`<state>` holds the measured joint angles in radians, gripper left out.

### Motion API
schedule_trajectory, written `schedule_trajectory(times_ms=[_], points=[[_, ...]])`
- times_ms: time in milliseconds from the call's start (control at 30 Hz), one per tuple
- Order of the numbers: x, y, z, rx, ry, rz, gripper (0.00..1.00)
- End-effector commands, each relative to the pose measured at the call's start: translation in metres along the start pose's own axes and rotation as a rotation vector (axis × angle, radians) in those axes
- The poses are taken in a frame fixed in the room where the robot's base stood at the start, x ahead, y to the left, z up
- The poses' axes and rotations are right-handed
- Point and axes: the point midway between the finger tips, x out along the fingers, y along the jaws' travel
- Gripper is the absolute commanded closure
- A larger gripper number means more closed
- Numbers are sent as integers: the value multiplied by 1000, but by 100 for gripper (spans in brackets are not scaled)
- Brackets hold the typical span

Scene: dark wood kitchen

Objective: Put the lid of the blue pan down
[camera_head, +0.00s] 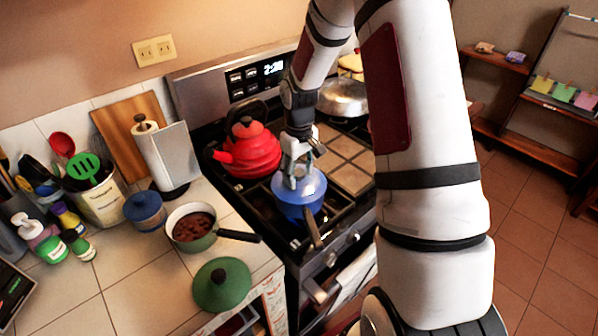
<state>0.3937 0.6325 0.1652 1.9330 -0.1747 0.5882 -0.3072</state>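The blue pan (298,213) stands on the front part of the stove, its handle pointing toward the front edge. The blue lid (314,187) is at the top of the pan, roughly level. I cannot tell whether it rests on the rim or is slightly above it. My gripper (294,179) points down at the middle of the lid, its fingers around where the knob is. The fingers hide the knob, and I cannot see whether they are closed on it.
A red kettle (248,150) stands close left of the pan. A metal pan (344,97) is at the back of the stove. On the counter at left are a green saucepan (199,243) with brown food, a green lid (222,286) and a blue jar (144,210).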

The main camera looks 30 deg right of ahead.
Motion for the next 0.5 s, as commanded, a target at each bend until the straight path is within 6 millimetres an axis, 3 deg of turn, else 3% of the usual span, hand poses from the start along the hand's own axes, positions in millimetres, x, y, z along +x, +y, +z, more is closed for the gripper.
schedule_trajectory(times_ms=[267, 500], points=[[-6, 0, 0, 0, 2, 1, 51], [-45, 1, -2, 1, 5, 3, 51]])
